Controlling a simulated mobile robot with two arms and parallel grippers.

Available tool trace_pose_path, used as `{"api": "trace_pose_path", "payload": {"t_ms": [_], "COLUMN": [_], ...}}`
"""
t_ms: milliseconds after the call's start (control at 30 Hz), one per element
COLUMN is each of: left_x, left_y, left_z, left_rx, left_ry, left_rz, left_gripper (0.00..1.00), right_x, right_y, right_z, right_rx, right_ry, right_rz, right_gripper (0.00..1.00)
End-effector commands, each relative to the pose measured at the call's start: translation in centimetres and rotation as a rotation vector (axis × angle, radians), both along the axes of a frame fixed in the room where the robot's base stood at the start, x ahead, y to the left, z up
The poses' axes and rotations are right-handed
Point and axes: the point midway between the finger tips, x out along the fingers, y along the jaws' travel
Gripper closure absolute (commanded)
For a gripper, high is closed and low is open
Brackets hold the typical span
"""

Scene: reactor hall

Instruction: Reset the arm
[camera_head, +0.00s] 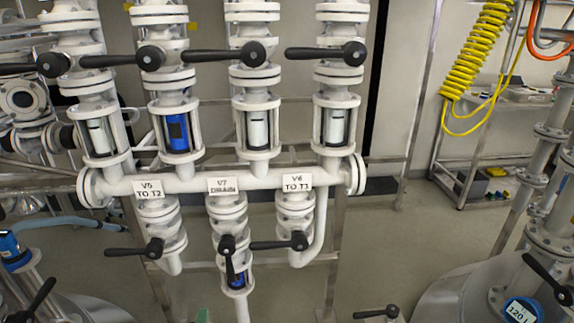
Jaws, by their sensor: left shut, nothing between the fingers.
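I can make out neither of my grippers nor my arms in the head view. In front of me stands a white pipe manifold (195,181) with labelled valves. The V5 TO T2 valve has a black handle (128,252) pointing left. The V7 DRAIN valve has a black handle (229,260) pointing down. The V6 TO T1 valve has a black handle (275,245) pointing left. Several upper valves on vertical pipes have black handles, one of them (320,54) pointing left.
A tank top (450,290) with pipes and a 120 L display (521,311) stands at the lower right. Another tank is at the lower left. A yellow coiled hose (477,50) hangs at the upper right by a metal rack. Grey floor (390,240) is clear right of the manifold.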

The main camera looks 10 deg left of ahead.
Motion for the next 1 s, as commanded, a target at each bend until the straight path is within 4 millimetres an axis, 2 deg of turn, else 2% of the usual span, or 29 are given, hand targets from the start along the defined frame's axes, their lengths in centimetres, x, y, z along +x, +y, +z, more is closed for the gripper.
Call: {"api": "trace_pose_path", "payload": {"t_ms": [67,167,200,267,300,367,400,467,500,567,600,700,800,900,1000], "left_x": [-0.6,-2.4,-3.5,-5.6,-7.2,-10.0,-12.1,-15.4,-17.8,-21.6,-24.3,-30.8,-36.4,-40.4,-42.7], "left_y": [-0.9,-2.5,-3.3,-4.4,-5.1,-5.8,-6.3,-6.7,-7.0,-7.2,-7.2,-6.7,-5.9,-5.2,-4.7], "left_z": [-2.8,-8.3,-11.0,-15.0,-17.6,-21.2,-23.5,-26.7,-28.7,-31.4,-32.9,-36.0,-37.9,-38.9,-39.3], "left_rx": [0.062,0.201,0.271,0.380,0.452,0.558,0.627,0.731,0.796,0.892,0.955,1.096,1.203,1.274,1.313], "left_ry": [0.078,0.233,0.306,0.418,0.487,0.588,0.652,0.742,0.798,0.878,0.925,1.027,1.097,1.136,1.154], "left_rz": [-0.031,-0.105,-0.149,-0.224,-0.279,-0.366,-0.430,-0.532,-0.603,-0.716,-0.797,-1.000,-1.183,-1.321,-1.404], "left_gripper": [1.00,1.00,1.00,1.00,1.00,1.00,1.00,1.00,1.00,1.00,1.00,1.00,1.00,1.00,1.00], "right_x": [-0.1,-0.2,-0.2,-0.2,-0.2,-0.2,-0.2,-0.2,-0.2,-0.2,-0.2,-0.2,-0.2,-0.2,-0.2], "right_y": [0.1,0.4,0.5,0.6,0.6,0.7,0.7,0.7,0.7,0.7,0.7,0.7,0.6,0.6,0.5], "right_z": [0.2,0.4,0.6,0.7,0.9,1.0,1.1,1.3,1.4,1.5,1.6,1.9,2.1,2.2,2.2], "right_rx": [0.002,0.005,0.006,0.007,0.008,0.008,0.008,0.008,0.008,0.008,0.008,0.008,0.008,0.007,0.006], "right_ry": [0.001,0.002,0.002,0.002,0.003,0.003,0.003,0.003,0.003,0.003,0.003,0.003,0.003,0.002,0.003], "right_rz": [-0.001,-0.002,-0.001,-0.002,-0.002,-0.002,-0.002,-0.002,-0.002,-0.002,-0.002,-0.001,-0.001,-0.001,0.000], "right_gripper": [0.64,0.64,0.64,0.64,0.64,0.64,0.64,0.64,0.64,0.64,0.64,0.64,0.64,0.64,0.64]}}
